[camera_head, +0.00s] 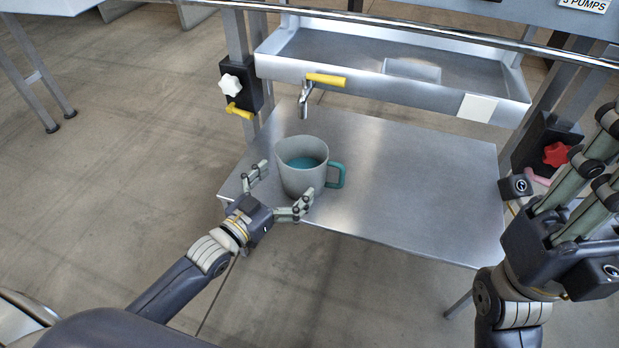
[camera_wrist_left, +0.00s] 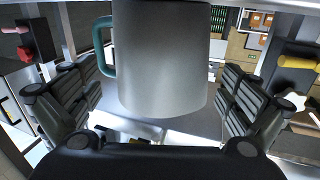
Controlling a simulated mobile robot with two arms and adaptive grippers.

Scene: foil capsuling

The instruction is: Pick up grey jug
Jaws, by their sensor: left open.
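The grey jug (camera_head: 301,176) stands upright on the metal shelf, near its left front part. It has a teal handle on its right side and a teal inside. My left gripper (camera_head: 277,190) is open at the jug's front left, with one finger to the left of the jug and one at its front. In the left wrist view the jug (camera_wrist_left: 162,60) fills the upper middle between the spread fingers, with gaps on both sides. My right gripper (camera_head: 590,165) is raised at the right edge, its fingers spread apart, away from the jug.
The metal shelf (camera_head: 420,190) is bare to the right of the jug. Above its back edge hangs a steel trough (camera_head: 350,75) with a tap (camera_head: 306,95) with a yellow lever. A white knob (camera_head: 230,84) and a red knob (camera_head: 556,154) sit on the side posts.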

